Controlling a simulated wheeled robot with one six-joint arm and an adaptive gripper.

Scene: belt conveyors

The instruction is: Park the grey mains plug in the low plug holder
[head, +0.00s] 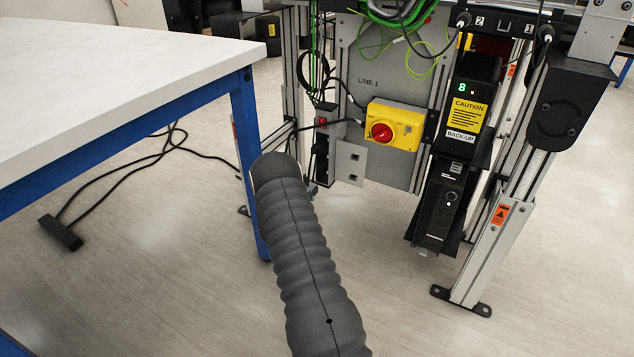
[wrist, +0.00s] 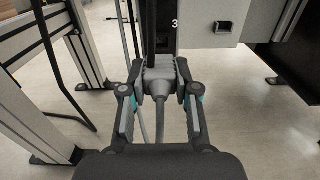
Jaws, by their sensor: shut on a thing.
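In the wrist view my gripper (wrist: 160,72) is shut on the grey mains plug (wrist: 160,88), its cable hanging down between the fingers. The plug is right at the black socket strip (wrist: 162,30) marked 3; I cannot tell whether its pins are in a socket. To the right, a small square holder (wrist: 222,27) stands on the grey panel, apart from the plug and seemingly empty. In the head view a grey plate with two dark square openings, one above the other (head: 351,176), seems to be the holders. My arm hides the gripper and plug there.
The socket strip with a red switch (head: 322,122) stands left of the grey panel. A yellow box with a red rotary switch (head: 394,127) and a black back-up unit (head: 440,205) are to the right. A white table (head: 120,80) is at left. Cables lie on the floor.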

